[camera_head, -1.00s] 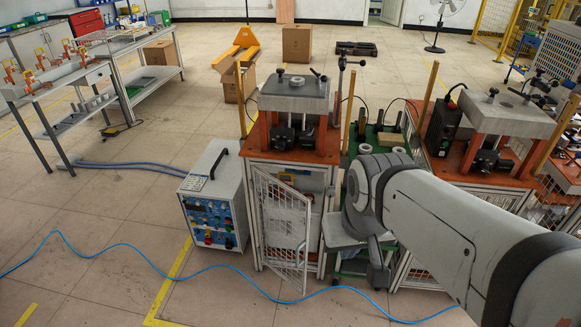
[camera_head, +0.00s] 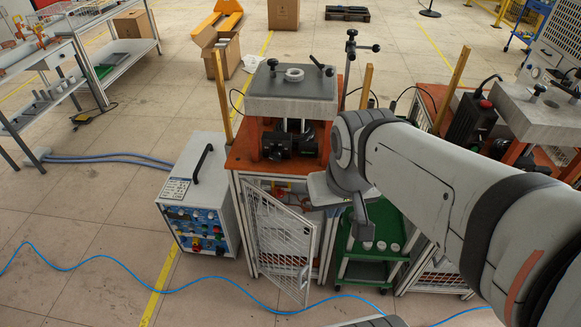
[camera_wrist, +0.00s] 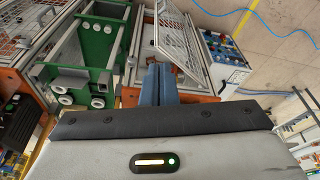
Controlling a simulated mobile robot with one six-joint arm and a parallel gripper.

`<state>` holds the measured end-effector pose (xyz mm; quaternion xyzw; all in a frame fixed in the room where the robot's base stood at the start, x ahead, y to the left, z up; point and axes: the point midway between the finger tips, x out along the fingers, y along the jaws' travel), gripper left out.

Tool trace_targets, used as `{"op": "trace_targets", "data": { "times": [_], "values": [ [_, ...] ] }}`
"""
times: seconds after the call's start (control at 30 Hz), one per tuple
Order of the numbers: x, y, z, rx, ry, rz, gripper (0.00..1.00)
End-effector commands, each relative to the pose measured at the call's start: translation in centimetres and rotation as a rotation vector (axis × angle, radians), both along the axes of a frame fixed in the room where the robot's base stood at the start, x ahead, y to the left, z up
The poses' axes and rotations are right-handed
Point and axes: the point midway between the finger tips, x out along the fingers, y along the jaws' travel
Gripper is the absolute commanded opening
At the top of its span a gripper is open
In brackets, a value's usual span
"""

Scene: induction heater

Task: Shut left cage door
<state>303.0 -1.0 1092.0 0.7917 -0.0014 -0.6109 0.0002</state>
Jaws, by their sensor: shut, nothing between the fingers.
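The left cage door (camera_head: 280,245) is a white-framed mesh panel on the front of the left heater cabinet (camera_head: 237,205). It stands ajar, its left edge at the cabinet's left post and its right edge swung outward. In the wrist view the door (camera_wrist: 180,38) shows at the top middle, just beyond my fingers. My gripper (camera_wrist: 160,72) has its blue fingers shut and empty, pointing at the cabinet front near the door. I cannot tell whether they touch it.
A control box (camera_head: 197,200) with a black handle stands left of the cabinet. A green cart (camera_head: 362,268) stands to its right, below my arm. A blue cable (camera_head: 130,277) crosses the floor in front. A second heater (camera_head: 530,112) stands at right. The floor at front left is mostly clear.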

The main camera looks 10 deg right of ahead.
Motion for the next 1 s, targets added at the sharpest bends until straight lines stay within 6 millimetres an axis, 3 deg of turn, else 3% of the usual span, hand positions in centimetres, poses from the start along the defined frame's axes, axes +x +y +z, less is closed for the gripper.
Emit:
{"op": "trace_targets", "data": {
  "times": [0.23, 0.37, 0.47, 0.8, 1.0],
  "values": [
    [0.0, 0.0, -0.2, -0.004, 0.001, 0.011, 0.00],
    [0.7, 0.2, -2.1, -0.044, 0.015, 0.144, 0.00],
    [1.8, 0.4, -4.9, -0.113, 0.039, 0.356, 0.00],
    [7.3, 2.5, -17.0, -0.407, 0.171, 1.432, 0.00],
    [9.7, 4.0, -22.0, -0.512, 0.239, 1.933, 0.00]
  ]
}}
